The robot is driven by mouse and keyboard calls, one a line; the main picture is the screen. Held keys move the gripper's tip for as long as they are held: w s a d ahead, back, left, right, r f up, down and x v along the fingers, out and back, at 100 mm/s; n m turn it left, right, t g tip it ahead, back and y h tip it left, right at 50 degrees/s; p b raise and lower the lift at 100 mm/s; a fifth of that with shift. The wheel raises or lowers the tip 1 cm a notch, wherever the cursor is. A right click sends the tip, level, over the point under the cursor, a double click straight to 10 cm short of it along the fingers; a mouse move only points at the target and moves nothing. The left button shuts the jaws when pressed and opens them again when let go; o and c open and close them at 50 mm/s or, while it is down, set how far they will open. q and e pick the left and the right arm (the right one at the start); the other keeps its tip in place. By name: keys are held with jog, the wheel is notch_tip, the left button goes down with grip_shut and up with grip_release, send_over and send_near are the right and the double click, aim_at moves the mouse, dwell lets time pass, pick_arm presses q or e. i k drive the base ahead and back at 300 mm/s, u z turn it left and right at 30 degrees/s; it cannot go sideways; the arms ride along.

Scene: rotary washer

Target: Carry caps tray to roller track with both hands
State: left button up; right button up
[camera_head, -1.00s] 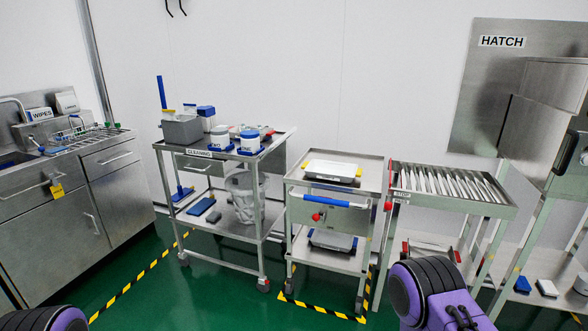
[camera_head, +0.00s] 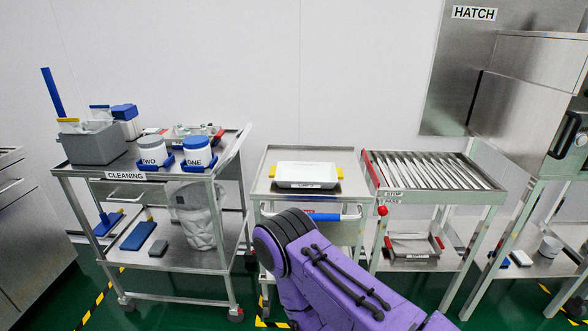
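The caps tray appears to be the white tray (camera_head: 307,173) with yellow end handles, its small label too small to read. It sits level on the top of a steel cart (camera_head: 266,183) with a blue push bar. The roller track (camera_head: 426,168), a row of slanted metal rollers in a steel frame, stands just right of that cart. A purple arm link of mine covers the cart's lower front. Neither of my grippers shows in the view.
The cleaning cart (camera_head: 133,188) at left holds a grey bin, two labelled tubs (camera_head: 197,152) and bottles. A steel machine (camera_head: 535,95) stands at right. Green floor shows in front.

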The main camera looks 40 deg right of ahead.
aim_at(421, 175)
jog(key=z, duration=0.5)
jog(key=i, duration=0.8)
jog(key=z, duration=0.75)
